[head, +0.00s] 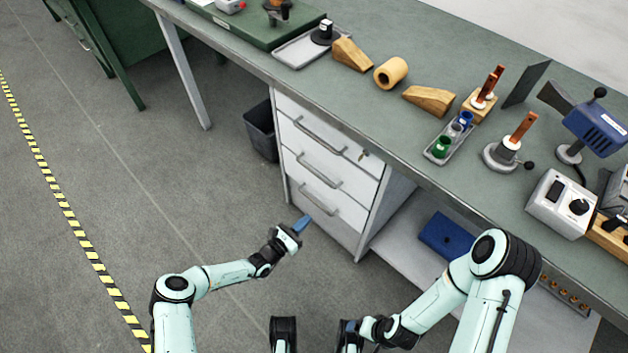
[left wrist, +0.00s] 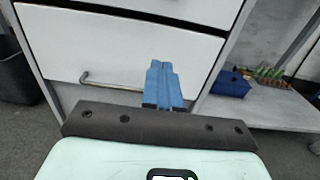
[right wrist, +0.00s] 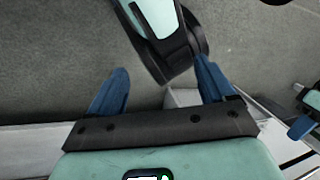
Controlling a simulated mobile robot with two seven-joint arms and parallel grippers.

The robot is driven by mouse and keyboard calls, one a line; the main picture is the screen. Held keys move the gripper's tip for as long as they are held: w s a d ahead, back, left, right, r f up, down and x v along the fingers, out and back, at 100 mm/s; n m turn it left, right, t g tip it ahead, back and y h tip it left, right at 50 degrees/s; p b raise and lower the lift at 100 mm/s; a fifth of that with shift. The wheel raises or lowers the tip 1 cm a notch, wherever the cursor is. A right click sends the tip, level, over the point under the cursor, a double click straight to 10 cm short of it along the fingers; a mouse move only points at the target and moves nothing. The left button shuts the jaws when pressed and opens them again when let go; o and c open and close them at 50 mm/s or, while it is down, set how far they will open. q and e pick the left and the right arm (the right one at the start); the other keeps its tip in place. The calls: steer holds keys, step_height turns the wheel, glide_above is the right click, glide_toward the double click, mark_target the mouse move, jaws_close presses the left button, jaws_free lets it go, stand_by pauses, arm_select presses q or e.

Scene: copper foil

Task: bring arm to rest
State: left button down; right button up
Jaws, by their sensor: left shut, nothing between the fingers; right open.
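My left gripper (head: 302,224) is in front of the white drawer unit, below the bench top, with the arm reaching up from the lower left. In the left wrist view its blue fingers (left wrist: 163,84) are together with nothing between them, in front of a drawer handle; I cannot tell from this view whether they touch it. My right gripper (head: 350,328) is low in the head view, close to my own body. In the right wrist view its blue fingers (right wrist: 160,92) are wide apart and empty, with a dark and mint part of my own body beyond them.
The drawer unit (head: 327,207) stands under the green-grey bench (head: 385,130), its drawers closed. A dark bin (head: 262,130) is to its left. A blue box (head: 447,236) lies on the lower shelf (head: 405,232). Open floor (head: 110,190) lies at left.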

arm_select(q)
steer(key=s+d+r+m+g+p, duration=0.1)
steer(key=s+d+m+g+p, duration=0.45)
steer(key=s, duration=0.55)
steer(key=s+d+r+m+g+p, duration=0.1)
steer(key=s+d+m+g+p, duration=0.1)
steer(key=s+m+g, duration=0.75)
steer(key=s+a+r+m+y+p, duration=0.8)
steer(key=s+a+r, duration=0.3)
steer(key=s+a, duration=0.3)
steer(key=shift+s+a+m, duration=0.2)
steer(key=shift+s+m, duration=0.2)
steer(key=shift+s, duration=0.45)
arm_select(e)
steer(key=s+a+r+g, duration=0.1)
steer(key=s+r, duration=0.2)
steer(key=r, duration=1.2)
steer(key=shift+a+r+g+y, duration=0.2)
steer(key=shift+a+g+y, duration=0.1)
steer(key=shift+g, duration=0.1)
